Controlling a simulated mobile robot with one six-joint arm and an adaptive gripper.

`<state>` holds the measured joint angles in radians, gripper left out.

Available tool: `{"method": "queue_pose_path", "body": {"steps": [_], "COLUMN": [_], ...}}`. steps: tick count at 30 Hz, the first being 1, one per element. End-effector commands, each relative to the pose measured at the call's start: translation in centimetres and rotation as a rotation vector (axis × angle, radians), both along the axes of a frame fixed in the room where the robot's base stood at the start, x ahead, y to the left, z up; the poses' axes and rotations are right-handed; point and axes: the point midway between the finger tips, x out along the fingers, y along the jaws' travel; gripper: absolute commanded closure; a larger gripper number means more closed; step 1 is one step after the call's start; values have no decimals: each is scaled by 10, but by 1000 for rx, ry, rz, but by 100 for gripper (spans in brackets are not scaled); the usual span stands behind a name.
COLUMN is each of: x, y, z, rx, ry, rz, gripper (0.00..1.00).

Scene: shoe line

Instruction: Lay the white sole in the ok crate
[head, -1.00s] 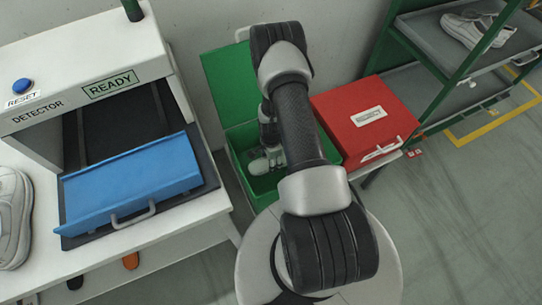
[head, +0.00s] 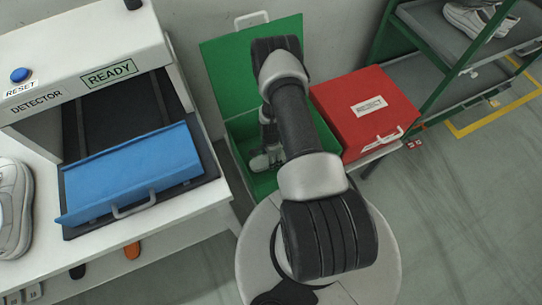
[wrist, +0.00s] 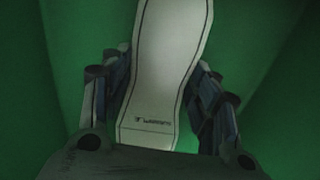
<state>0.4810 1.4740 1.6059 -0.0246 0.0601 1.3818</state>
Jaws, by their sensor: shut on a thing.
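The white sole (wrist: 168,70) shows in the wrist view, long and pale with a dark outline and small dark print near its close end. My gripper (wrist: 160,95) is shut on it, with one finger along each long side. Green walls surround both in that view. In the head view the green crate (head: 236,130) stands with its lid up behind it, and my arm reaches down into it. A pale shape low in the crate is partly hidden by my arm. Whether the sole touches the crate floor cannot be told.
A shut red box (head: 366,112) marked reject stands right of the green crate. The detector table (head: 190,218) with a blue flap (head: 130,175) is at the left. A white shoe (head: 14,210) lies at the left edge. A green rack (head: 440,85) stands at the right.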

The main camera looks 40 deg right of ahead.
Motion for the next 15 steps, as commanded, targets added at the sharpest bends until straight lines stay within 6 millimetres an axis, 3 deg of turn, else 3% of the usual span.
{"method": "queue_pose_path", "body": {"steps": [2, 3, 12, 15], "x": [0, 0, 0, 0], "y": [0, 0, 0, 0], "z": [0, 0, 0, 0], "rx": [0, 0, 0, 0], "ry": [-1, -1, 0, 0], "rz": [0, 0, 0, 0], "gripper": [75, 42, 22, 21]}}
